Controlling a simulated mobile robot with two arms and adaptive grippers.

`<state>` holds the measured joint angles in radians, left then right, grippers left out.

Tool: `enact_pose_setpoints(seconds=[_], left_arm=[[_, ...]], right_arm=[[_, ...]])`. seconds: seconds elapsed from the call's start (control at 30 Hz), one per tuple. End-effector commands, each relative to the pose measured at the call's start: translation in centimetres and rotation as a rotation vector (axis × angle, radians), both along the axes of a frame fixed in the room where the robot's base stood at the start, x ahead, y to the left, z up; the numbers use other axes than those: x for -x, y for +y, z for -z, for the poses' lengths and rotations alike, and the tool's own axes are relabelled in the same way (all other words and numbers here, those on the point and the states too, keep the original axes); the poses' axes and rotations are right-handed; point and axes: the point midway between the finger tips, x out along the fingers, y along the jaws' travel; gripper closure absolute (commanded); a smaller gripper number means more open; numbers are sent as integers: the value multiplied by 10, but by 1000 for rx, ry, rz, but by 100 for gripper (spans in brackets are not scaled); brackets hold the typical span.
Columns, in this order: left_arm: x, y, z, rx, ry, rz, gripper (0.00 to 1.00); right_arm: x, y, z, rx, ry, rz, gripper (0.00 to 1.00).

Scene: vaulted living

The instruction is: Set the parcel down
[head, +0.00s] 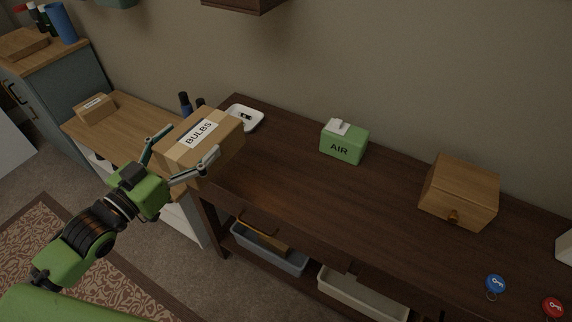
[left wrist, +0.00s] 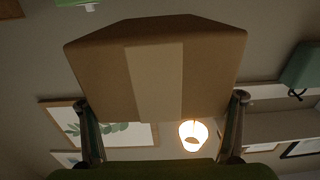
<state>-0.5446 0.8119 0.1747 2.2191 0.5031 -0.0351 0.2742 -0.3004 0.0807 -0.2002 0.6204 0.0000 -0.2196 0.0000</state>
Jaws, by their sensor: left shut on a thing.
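The parcel is a brown cardboard box (head: 213,152) with a white label reading "BULBS". My left gripper (head: 187,146) is shut on it, one finger along each side. In the head view the parcel overlaps the left end of the dark wooden table (head: 285,195) and the edge of the lighter wooden top. I cannot tell whether its underside touches a surface. In the left wrist view the parcel (left wrist: 205,75) fills the upper middle, with a paler tape strip down its face, between the two fingers. My right gripper is not in view.
On the dark table are a white tray (head: 251,124) behind the parcel, a green "AIR" box (head: 343,147), a wooden box (head: 460,193), and a blue tag (head: 495,284) and red tag (head: 552,307). The table's middle is clear. A smaller carton (head: 96,110) stands on the lighter top.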

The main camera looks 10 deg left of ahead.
Motion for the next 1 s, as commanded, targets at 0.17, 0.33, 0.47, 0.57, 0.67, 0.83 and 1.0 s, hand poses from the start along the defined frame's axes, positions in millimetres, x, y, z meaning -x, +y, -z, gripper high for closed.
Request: enact_pose_setpoints(seconds=[0.17, 0.33, 0.47, 0.57, 0.67, 0.83, 1.0], left_arm=[[-17, -23, 8, 8, -8, -1, 46], [-41, -59, 25, 8, -8, 1, 46], [-57, -81, 49, 7, -1, -1, 46], [-65, -93, 67, 3, -1, -1, 46], [-70, -102, 79, 3, -3, 1, 46], [-75, -108, 89, 1, -4, 0, 46], [-78, -114, 115, 0, 0, 0, 46]], right_arm=[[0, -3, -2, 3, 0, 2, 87], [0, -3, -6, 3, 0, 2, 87], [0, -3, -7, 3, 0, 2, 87], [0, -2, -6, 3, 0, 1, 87], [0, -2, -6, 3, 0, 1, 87], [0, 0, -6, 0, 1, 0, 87], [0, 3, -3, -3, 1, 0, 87]])
